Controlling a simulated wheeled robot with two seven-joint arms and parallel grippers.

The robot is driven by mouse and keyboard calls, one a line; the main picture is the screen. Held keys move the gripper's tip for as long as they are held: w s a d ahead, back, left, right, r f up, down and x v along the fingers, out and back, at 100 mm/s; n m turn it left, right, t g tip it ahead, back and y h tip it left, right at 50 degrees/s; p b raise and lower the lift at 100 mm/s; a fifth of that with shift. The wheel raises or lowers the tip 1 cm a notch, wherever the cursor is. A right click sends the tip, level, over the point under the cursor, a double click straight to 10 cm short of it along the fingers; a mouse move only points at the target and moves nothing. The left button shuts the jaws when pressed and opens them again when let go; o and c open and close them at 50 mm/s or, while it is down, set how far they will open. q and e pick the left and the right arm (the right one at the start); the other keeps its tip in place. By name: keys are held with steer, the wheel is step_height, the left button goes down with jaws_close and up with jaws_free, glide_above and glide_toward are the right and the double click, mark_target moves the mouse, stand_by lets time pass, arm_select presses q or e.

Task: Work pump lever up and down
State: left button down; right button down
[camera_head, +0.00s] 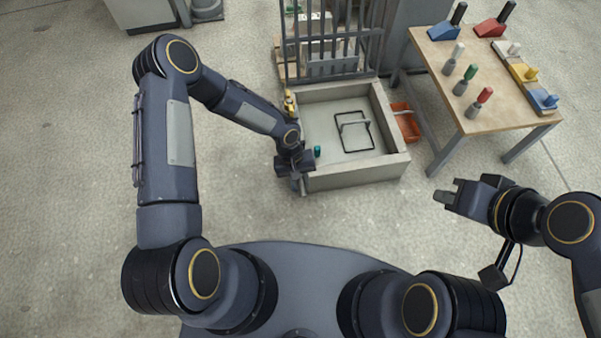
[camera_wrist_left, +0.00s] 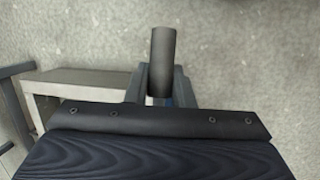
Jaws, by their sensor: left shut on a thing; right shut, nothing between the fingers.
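A black cylindrical handle (camera_wrist_left: 162,60), apparently the pump lever's grip, stands between the fingers of my left gripper (camera_wrist_left: 158,88) in the left wrist view. The gripper is shut on it, and a little blue shows below it. In the head view my left gripper (camera_head: 297,183) is at the near left corner of the grey mould (camera_head: 355,176). It hides the lever and whatever the lever is mounted on. My right gripper (camera_head: 447,194) is shut and empty, above the floor right of the mould.
The mould holds a black wire frame (camera_head: 353,132) and a teal peg (camera_head: 317,151). A yellow item (camera_head: 290,103) is on its left rim. An orange tray (camera_head: 405,122) lies on its right. A wooden table (camera_head: 500,110) at right carries several coloured handled tools. Floor at left is clear.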

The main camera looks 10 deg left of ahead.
mark_target(304, 185)
arm_select(q)
steer(key=shift+r+g, duration=0.6)
steer(key=shift+g, duration=0.1)
steer(key=shift+r+g+h, duration=0.7)
steer(key=shift+r+g, duration=0.2)
steer(key=shift+g, duration=0.4)
arm_select(e)
steer(key=shift+r, duration=0.45)
arm_select(q)
steer(key=c, duration=1.3)
jaws_free()
steer(key=shift+s, duration=0.1)
steer(key=shift+o, duration=0.2)
